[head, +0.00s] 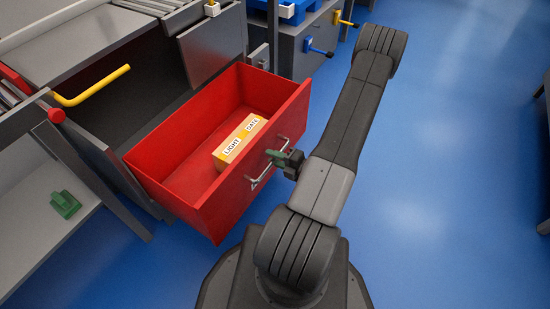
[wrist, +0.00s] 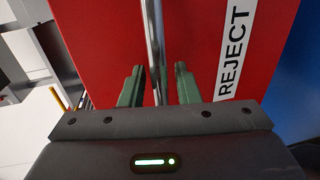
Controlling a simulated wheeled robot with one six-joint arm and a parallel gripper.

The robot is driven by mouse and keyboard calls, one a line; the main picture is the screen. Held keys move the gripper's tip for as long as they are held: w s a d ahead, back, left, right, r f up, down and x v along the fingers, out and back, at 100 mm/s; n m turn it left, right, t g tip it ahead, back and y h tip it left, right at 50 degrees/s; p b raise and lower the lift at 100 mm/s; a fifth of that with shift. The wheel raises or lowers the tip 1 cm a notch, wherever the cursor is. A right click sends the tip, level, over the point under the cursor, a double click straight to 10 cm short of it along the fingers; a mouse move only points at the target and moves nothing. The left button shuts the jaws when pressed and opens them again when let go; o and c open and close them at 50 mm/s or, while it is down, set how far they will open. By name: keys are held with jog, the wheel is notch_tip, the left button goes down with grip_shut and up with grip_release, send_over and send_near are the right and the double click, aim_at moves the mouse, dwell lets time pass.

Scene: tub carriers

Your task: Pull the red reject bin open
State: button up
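The red reject bin (head: 181,146) stands out from the grey cabinet like a drawer, its inside showing. Its front panel faces my arm, and in the wrist view this red front (wrist: 205,40) carries a white REJECT label (wrist: 235,45). A metal bar handle (head: 262,175) is on the front; it also shows in the wrist view (wrist: 153,35). My gripper (head: 285,160) is at the handle. In the wrist view its green fingers (wrist: 158,82) stand on either side of the bar, with a visible gap at each side.
A yellow box (head: 240,139) labelled LIGHT and DATE lies inside the bin. A yellow bent handle (head: 92,90) and a red knob (head: 56,116) are to the left. A green object (head: 65,204) sits on a low shelf. Blue floor (head: 440,200) is clear at right.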

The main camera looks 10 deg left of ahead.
jog(key=shift+d, duration=0.1)
jog(key=p+v, duration=0.3)
jog(key=v, duration=1)
jog(key=shift+s+d, duration=0.25)
jog(key=shift+d, duration=0.05)
jog(key=shift+a, duration=0.15)
jog(key=shift+b+x, duration=1.5)
jog(key=shift+x, duration=5.3)
jog(key=shift+w+r, duration=0.1)
jog(key=shift+w, duration=0.05)
